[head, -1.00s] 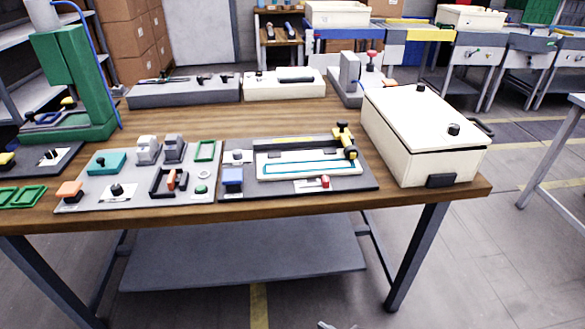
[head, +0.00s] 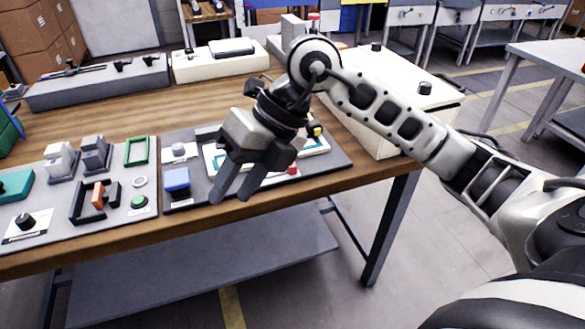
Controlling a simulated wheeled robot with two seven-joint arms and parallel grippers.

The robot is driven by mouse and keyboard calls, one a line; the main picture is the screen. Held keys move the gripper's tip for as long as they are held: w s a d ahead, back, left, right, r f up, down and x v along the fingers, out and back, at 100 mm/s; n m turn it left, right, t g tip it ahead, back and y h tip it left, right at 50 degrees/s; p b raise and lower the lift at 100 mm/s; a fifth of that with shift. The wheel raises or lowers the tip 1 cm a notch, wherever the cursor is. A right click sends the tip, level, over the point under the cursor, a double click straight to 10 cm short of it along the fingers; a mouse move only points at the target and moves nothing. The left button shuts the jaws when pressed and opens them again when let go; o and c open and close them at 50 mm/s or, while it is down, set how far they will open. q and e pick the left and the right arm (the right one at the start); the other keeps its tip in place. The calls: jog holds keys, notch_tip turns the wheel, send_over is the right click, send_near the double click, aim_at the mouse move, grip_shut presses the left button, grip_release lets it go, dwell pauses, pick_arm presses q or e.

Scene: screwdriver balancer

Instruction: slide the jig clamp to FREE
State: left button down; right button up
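The dark jig panel (head: 330,160) lies on the wooden table, with a white plate (head: 322,147) on it. A small red slider knob (head: 292,170) shows at the panel's front, just right of my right gripper (head: 231,194); its label cannot be read. The gripper hangs in front of the panel, fingers pointing down, apart and empty. It hides much of the white plate. A yellow and black piece (head: 316,131) shows at the plate's right end, partly behind my arm. I cannot tell which part is marked FREE. My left gripper is out of view.
A blue block (head: 177,180) sits on the panel left of the gripper. A grey board (head: 60,222) with blocks, a green frame and knobs lies further left. A large cream box (head: 385,140) stands at the right, partly behind my arm.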

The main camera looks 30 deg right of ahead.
jog(key=w+d+r+m+t+h, duration=0.2)
jog(key=d+h, duration=0.2)
jog(key=d, duration=0.3)
jog(key=w+d+r+m+t+h, duration=0.1)
jog(key=w+d+r+m+h, duration=0.2)
jog(key=d, duration=0.4)
jog(key=n+h+b, duration=0.1)
jog(key=b, duration=0.2)
send_near(292, 168)
jog(key=x, duration=0.6)
jog(key=w+x, duration=0.1)
jog(key=x, duration=0.2)
jog(key=shift+d+r, duration=0.25)
jog(key=shift+d, duration=0.05)
grip_shut()
